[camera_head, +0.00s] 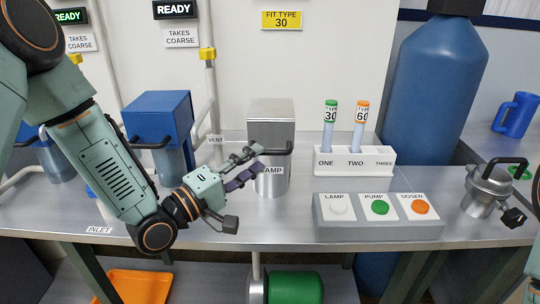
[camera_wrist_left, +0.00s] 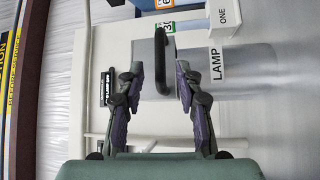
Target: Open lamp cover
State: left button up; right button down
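The lamp cover is a silver-grey box (camera_head: 270,112) with a dark bar handle on its front, above the LAMP label on a round metal housing (camera_head: 272,184). My left gripper (camera_head: 252,163) is in front of it, left of the handle in the head view. In the left wrist view the black handle (camera_wrist_left: 160,62) stands between the two spread fingers of the gripper (camera_wrist_left: 158,84), with gaps at both sides. No contact with the handle shows. My right gripper's fingers do not show; only part of my right arm is at the right edge.
A button box (camera_head: 380,233) with LAMP, PUMP and DOSER buttons stands right of the lamp. A white rack (camera_head: 353,163) holds two tubes behind it. A blue-topped unit (camera_head: 158,118) stands left. A metal jug (camera_head: 487,190) is at right. The bench front before the lamp is clear.

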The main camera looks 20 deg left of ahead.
aim_at(268, 153)
pick_arm(q)
jog(key=x, duration=0.4)
jog(key=shift+d, duration=0.15)
jog(key=shift+w, duration=0.25)
jog(key=shift+d, duration=0.1)
jog(key=c, duration=0.3)
grip_shut()
